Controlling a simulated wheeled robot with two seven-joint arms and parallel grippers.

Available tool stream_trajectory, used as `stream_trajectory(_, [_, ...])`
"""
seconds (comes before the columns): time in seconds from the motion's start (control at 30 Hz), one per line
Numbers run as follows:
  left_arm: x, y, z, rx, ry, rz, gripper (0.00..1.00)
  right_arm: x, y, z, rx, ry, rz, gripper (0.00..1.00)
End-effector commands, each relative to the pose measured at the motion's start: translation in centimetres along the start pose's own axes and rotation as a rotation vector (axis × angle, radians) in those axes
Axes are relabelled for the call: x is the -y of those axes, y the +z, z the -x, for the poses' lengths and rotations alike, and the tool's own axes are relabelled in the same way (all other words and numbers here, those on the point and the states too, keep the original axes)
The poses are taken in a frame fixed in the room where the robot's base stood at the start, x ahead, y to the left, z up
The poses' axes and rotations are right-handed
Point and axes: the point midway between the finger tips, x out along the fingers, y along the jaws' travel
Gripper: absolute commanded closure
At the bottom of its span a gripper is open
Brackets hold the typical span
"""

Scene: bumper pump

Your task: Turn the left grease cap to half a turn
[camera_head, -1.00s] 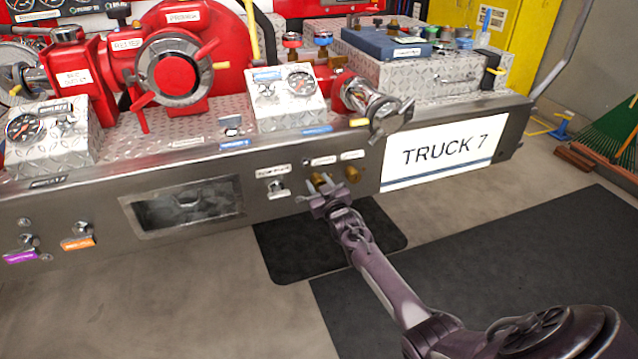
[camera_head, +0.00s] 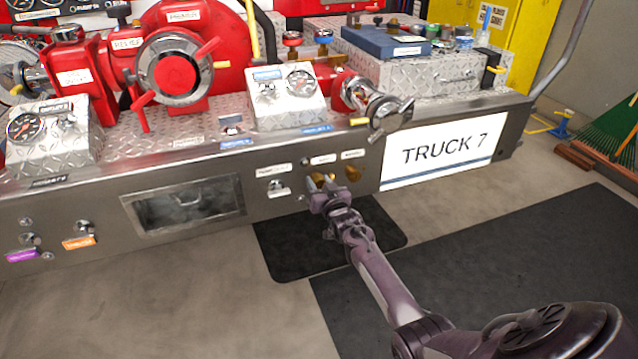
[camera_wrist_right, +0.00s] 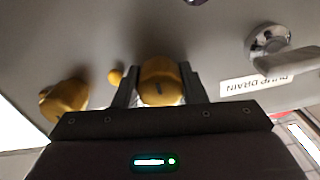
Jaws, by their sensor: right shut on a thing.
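The left grease cap (camera_wrist_right: 160,80) is a brass, rounded cap on the steel front panel. In the right wrist view, which is upside down, it sits between my fingers and a short dark mark shows on its face. In the head view the left cap (camera_head: 319,178) is partly hidden by my right gripper (camera_head: 322,186). My right gripper (camera_wrist_right: 158,88) is shut on this cap, one finger on each side. The right grease cap (camera_head: 353,173) is free beside it and also shows in the wrist view (camera_wrist_right: 65,98). My left gripper is not in view.
A metal pump drain handle (camera_head: 278,188) sticks out left of the caps; it also shows in the wrist view (camera_wrist_right: 285,60). A small brass knob (camera_wrist_right: 116,75) sits between the caps. A capped metal outlet (camera_head: 375,108) overhangs above. The floor mat (camera_head: 290,250) below is clear.

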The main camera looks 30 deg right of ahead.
Motion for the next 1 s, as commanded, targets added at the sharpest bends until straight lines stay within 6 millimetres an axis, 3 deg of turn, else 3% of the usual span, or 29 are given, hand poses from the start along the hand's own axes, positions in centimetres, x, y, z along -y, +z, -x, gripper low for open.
stream_trajectory(0.13, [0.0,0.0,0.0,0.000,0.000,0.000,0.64,0.0,0.2,0.1,0.004,0.000,0.001,0.85])
stream_trajectory(0.17, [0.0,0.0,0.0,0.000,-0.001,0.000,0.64,0.0,0.2,0.1,0.004,0.000,0.001,0.61])
stream_trajectory(0.33, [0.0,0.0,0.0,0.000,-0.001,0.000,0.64,0.0,0.1,0.0,0.003,0.000,0.001,0.40])
stream_trajectory(0.67, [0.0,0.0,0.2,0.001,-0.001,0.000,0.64,0.0,0.1,0.3,0.002,0.000,0.002,0.40])
stream_trajectory(1.0, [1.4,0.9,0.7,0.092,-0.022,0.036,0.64,0.0,0.0,5.1,0.003,0.000,0.002,0.40])
